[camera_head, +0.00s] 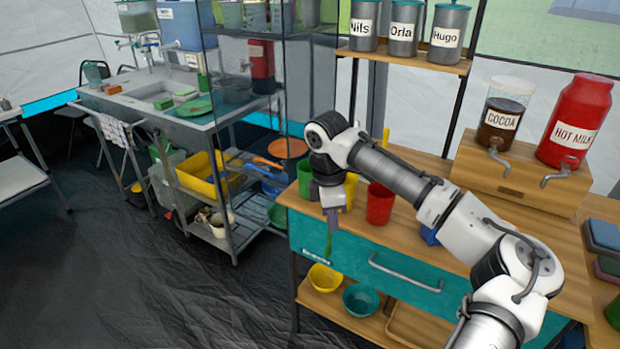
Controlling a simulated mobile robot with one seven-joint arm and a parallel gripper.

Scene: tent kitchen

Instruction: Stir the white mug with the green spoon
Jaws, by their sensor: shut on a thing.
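My gripper (332,212) points down over the front left edge of the wooden counter. It is shut on the green spoon (329,242), which hangs below it in front of the teal drawer front. The spoon's upper end is hidden in the jaws. I cannot make out a white mug on the counter; my arm covers part of the counter top. A whitish vessel (219,227) stands on the low shelf under the sink, too small to tell whether it is a mug.
A green cup (305,178), a yellow cup (351,190) and a red cup (380,204) stand near my gripper. A cocoa dispenser (502,115) and a red hot milk dispenser (577,122) stand on a wooden stand at right. A glass panel (240,80) rises at left.

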